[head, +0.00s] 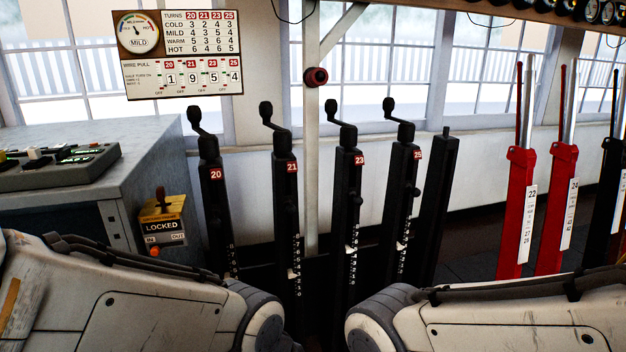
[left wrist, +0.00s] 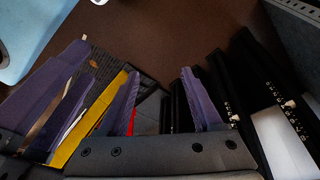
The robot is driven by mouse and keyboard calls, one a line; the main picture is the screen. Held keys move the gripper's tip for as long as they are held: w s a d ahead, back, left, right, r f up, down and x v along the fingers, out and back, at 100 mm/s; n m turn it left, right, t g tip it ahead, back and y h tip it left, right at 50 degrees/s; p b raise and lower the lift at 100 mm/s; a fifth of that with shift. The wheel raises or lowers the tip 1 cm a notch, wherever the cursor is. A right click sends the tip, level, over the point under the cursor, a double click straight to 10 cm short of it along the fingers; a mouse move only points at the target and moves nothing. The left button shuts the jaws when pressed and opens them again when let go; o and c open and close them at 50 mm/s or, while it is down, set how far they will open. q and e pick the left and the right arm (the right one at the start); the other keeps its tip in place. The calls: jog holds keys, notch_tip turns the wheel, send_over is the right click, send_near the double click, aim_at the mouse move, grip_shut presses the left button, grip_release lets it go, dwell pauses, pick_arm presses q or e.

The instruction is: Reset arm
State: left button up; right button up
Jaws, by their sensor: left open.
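My left arm (head: 150,300) comes in from the left in the head view and my right arm (head: 490,315) from the right. Both bend at round joints low in the middle, and neither gripper shows there. In the left wrist view the purple-grey fingers of my left gripper (left wrist: 136,62) are spread apart, with nothing seen held between them. Dark lever posts with number scales (left wrist: 285,105) stand to the right of the fingers. A yellow bar (left wrist: 95,120) and a small red part show behind and between them. My right gripper is out of sight.
Black crank levers 20 (head: 213,190), 21 (head: 286,190), 23 (head: 350,180) and 25 (head: 403,175) stand beyond my arms. Red levers 22 (head: 517,210) and 24 (head: 556,210) are right. A grey console (head: 140,165) and yellow LOCKED box (head: 163,222) are left.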

pick_arm(q)
jog(key=s+a+r+m+g+y, duration=0.1)
jog(key=s+a+g, duration=0.1)
jog(key=s, duration=0.4)
notch_tip(320, 180, up, 27)
jog(key=p, duration=2.7)
jog(key=shift+a+r, duration=0.15)
jog(key=shift+a, duration=0.15)
